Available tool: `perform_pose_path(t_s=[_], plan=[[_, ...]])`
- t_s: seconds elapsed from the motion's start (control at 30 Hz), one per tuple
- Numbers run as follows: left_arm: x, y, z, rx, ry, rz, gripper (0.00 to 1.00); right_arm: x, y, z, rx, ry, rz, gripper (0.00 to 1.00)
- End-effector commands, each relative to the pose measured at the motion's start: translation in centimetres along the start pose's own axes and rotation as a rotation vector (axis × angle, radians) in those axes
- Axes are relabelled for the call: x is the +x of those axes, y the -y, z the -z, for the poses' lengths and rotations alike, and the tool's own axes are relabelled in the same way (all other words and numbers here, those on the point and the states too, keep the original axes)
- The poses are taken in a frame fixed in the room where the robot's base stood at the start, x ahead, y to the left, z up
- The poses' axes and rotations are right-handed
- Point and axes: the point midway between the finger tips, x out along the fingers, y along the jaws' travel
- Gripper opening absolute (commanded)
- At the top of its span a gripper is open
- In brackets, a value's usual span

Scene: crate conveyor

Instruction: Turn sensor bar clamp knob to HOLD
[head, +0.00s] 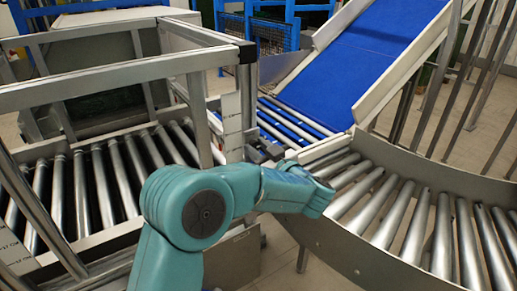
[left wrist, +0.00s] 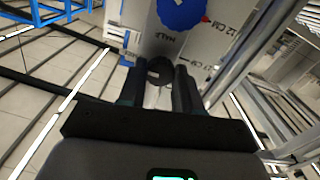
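In the left wrist view my left gripper (left wrist: 159,80) has its two dark fingers apart on either side of a small dark round knob (left wrist: 160,69) on a pale panel (left wrist: 150,42). I cannot tell whether the fingers touch this knob or which way it points. A blue round knob (left wrist: 181,12) with a red mark beside it is at the top of the same view, beyond the fingertips. My right gripper is out of view.
A metal frame with an upright post (head: 247,95) stands beside the roller conveyor (head: 85,190) on the left. A blue belt ramp (head: 375,50) meets a curved roller conveyor (head: 400,215) on the right, with a raised side rail close to my arm.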

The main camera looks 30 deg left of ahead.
Motion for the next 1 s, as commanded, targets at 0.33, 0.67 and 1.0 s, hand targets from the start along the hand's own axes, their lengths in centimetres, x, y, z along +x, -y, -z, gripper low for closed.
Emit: perform_pose_path(t_s=[0.33, 0.67, 1.0], plan=[[0.0, 0.1, -0.3, -0.074, -0.001, 0.002, 0.03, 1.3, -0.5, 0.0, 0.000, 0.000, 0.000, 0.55], [0.0, 0.2, -0.6, -0.334, -0.001, 0.001, 0.03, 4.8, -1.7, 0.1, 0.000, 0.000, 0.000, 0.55], [0.0, 0.2, -0.7, -0.659, -0.001, 0.001, 0.03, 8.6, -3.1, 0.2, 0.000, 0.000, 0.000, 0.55]])
